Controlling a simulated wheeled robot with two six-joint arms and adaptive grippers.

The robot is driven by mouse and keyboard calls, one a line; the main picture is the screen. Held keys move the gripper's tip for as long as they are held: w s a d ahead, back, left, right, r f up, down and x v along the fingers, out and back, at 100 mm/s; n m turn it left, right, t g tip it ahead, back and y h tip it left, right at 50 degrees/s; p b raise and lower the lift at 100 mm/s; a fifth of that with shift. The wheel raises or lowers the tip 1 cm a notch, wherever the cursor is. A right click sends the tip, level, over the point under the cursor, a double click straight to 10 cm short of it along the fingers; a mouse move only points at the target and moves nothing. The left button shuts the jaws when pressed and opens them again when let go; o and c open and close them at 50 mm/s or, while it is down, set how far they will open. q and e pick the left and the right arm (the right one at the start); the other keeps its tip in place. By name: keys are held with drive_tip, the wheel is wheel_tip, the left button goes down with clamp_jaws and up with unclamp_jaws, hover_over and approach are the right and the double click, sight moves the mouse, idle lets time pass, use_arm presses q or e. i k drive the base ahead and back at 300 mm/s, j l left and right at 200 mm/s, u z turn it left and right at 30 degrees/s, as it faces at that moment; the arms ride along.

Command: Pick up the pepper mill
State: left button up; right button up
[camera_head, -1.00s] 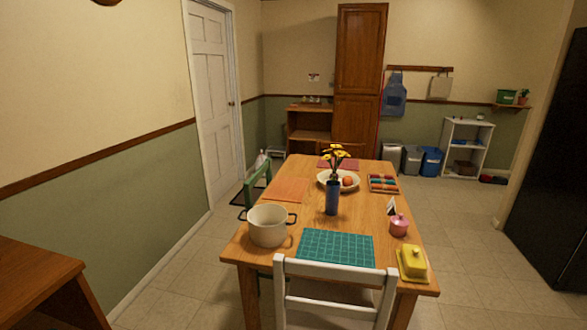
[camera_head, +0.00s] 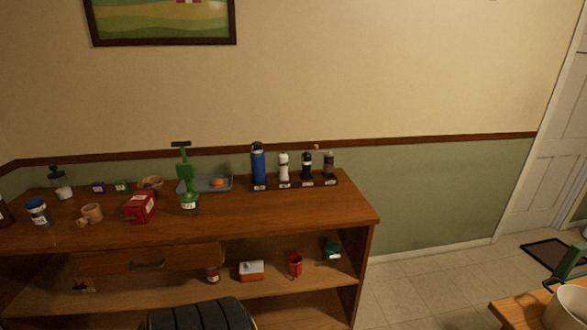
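A dark rack (camera_head: 268,186) stands on the right part of the wooden sideboard top, against the wall. It holds a blue bottle (camera_head: 258,165), a white mill-shaped item (camera_head: 284,168), a black mill-shaped item (camera_head: 307,166) and a dark grey shaker-like item (camera_head: 328,165), all upright in a row. The black one looks most like a pepper mill, but the small labels on the rack are too small to read. Neither of my grippers shows in this view.
The sideboard (camera_head: 300,215) has free room in front of the rack. A dining table (camera_head: 510,312) with a white pot (camera_head: 567,308) is at lower right.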

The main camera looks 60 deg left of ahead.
sight(306, 174)
drive_tip(key=u, duration=1.9)
